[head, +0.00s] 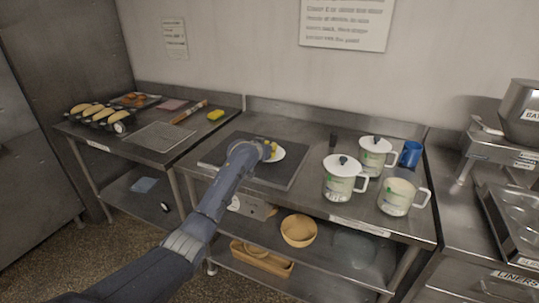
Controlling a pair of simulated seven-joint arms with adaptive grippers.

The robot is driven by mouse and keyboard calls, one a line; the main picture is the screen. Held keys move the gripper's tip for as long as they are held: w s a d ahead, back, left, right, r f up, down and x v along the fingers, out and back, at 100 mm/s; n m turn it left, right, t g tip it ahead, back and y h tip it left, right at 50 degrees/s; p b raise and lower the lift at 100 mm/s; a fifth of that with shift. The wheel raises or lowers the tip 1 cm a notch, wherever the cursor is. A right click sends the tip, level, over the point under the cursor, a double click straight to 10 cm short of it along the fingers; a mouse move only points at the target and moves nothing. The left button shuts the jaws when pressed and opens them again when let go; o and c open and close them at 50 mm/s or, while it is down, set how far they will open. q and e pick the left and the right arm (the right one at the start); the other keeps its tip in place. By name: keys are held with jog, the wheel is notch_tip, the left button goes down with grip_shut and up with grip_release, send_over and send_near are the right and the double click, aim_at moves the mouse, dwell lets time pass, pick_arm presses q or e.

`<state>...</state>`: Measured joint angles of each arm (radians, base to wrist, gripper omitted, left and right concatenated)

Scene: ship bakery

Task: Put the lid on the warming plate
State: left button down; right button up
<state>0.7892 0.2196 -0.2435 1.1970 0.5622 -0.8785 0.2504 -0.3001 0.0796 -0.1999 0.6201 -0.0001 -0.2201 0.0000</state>
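The dark flat warming plate (287,177) lies on the middle steel table. A white round piece (279,155), perhaps the lid, shows at my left gripper (268,150), over the warming plate. A small yellow part shows beside the gripper's end. My arm hides much of this piece, so I cannot tell whether it is gripped or touches the plate. The gripper's fingers are too small and covered to read. Two white pots to the right, a front one (340,186) and a back one (372,161), wear white lids with dark knobs. A third pot (394,203) has no lid. My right gripper is not in view.
A blue mug (411,154) stands behind the pots. The left table holds a tray of loaves (98,117), a grey mat (160,136) and a yellow sponge (215,115). A scale with a steel bowl (523,110) stands at right. A wooden bowl (298,231) is on the lower shelf.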

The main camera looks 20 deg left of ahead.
pick_arm(q)
jog(key=shift+f, duration=1.55)
jog(key=shift+f, duration=0.2)
jog(key=c, duration=1.5)
grip_release()
jog(key=shift+r, duration=0.1)
